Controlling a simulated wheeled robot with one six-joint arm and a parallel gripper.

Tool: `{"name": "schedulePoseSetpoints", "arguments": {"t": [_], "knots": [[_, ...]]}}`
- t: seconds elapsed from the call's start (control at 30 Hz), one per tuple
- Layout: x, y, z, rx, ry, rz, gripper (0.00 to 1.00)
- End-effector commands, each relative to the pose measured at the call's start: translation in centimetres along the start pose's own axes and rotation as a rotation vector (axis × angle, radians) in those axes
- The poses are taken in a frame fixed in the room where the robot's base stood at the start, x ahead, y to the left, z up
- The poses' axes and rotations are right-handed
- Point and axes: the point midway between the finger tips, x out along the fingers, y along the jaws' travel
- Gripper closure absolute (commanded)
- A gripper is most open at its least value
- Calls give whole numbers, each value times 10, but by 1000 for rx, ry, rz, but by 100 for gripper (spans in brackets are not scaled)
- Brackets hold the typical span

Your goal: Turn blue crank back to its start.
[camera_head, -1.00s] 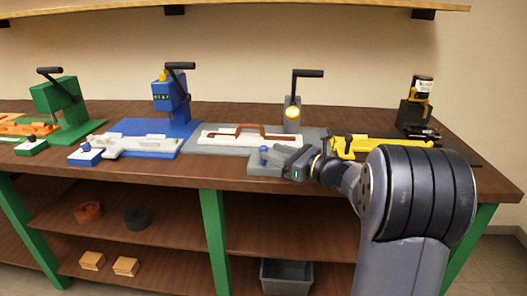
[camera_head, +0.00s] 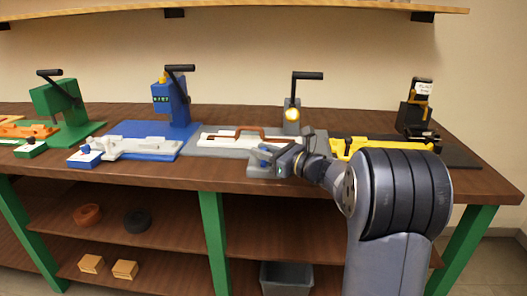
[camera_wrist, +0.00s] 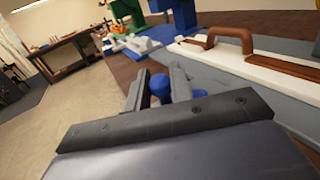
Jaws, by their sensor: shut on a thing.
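The blue crank is at the front of the grey station (camera_head: 205,150). Its round blue knob (camera_wrist: 159,84) sits between my fingers in the wrist view, with a second blue part (camera_wrist: 199,93) just right of them. My gripper (camera_head: 275,158) is at the front edge of the bench, shut on the blue crank. In the head view my gripper and wrist hide most of the crank, with a little blue (camera_head: 263,149) showing beside the fingers.
A white piece with a brown handle (camera_head: 262,134) lies on the grey station behind my gripper. A black-handled press (camera_head: 292,108) stands behind it. A yellow fixture (camera_head: 375,144) is close on the right. A blue station (camera_head: 130,128) and a green one (camera_head: 60,105) stand left.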

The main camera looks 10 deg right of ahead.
Motion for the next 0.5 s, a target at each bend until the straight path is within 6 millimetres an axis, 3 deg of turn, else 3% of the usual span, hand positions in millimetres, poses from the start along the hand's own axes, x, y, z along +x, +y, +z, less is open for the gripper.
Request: {"name": "schedulePoseSetpoints", "arguments": {"t": [0.17, 0.5], "knots": [[0, 0, 0, 0, 0, 0, 100], [3, 2, -1, -2, -2, -54, 100]]}}
